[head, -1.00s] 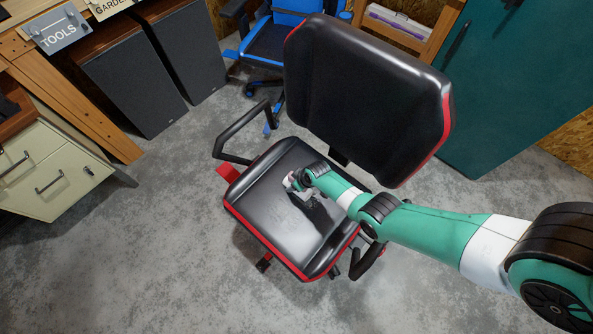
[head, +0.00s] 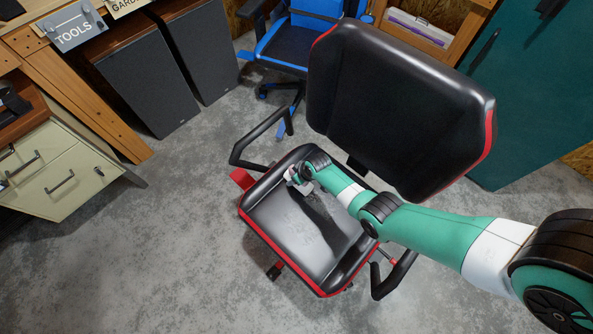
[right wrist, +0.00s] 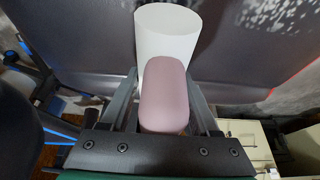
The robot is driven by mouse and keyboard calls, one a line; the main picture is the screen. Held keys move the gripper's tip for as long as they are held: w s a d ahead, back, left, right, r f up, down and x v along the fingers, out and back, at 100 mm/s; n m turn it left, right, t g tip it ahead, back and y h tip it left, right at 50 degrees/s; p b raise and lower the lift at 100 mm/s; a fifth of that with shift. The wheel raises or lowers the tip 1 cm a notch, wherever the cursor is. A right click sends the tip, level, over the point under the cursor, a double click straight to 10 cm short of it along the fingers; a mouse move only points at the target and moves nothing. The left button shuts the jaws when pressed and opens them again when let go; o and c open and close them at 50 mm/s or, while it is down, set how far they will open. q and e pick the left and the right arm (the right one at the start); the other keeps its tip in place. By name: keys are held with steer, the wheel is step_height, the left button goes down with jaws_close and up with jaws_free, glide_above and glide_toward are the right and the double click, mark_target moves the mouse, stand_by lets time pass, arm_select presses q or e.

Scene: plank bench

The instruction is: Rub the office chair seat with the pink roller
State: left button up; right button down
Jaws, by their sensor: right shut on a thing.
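The office chair's black seat (head: 300,233) with red edging faces up in the middle of the head view. My right gripper (head: 303,186) is low over the seat's back left part, near the backrest side. In the right wrist view, my right gripper (right wrist: 163,108) is shut on the pink handle of the roller (right wrist: 164,95). The roller's white cylinder (right wrist: 167,35) lies against or just above the dark seat surface (right wrist: 85,45); contact is hard to tell. In the head view the roller is small and mostly hidden by the gripper. My left gripper is not in view.
The chair's backrest (head: 395,110) rises behind the seat, with armrests (head: 262,140) at the sides. A blue chair (head: 285,45) stands behind. A drawer cabinet (head: 60,175) and dark speaker-like boxes (head: 145,70) are at left, a teal cabinet (head: 545,95) at right. The front floor is clear.

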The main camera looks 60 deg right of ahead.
steer(key=p+v, duration=0.1)
steer(key=v, duration=0.1)
steer(key=p+v, duration=0.1)
steer(key=v, duration=0.1)
steer(key=shift+w+r, duration=0.15)
steer(key=shift+w, duration=0.25)
step_height(320, 180, up, 2)
steer(key=p, duration=0.2)
steer(key=shift+w+d+r+p, duration=0.1)
steer(key=shift+w+r+p, duration=0.1)
steer(key=shift+p, duration=0.1)
steer(key=shift+s+r+p, duration=0.1)
steer(key=shift+r+p, duration=0.8)
steer(key=shift+r, duration=0.15)
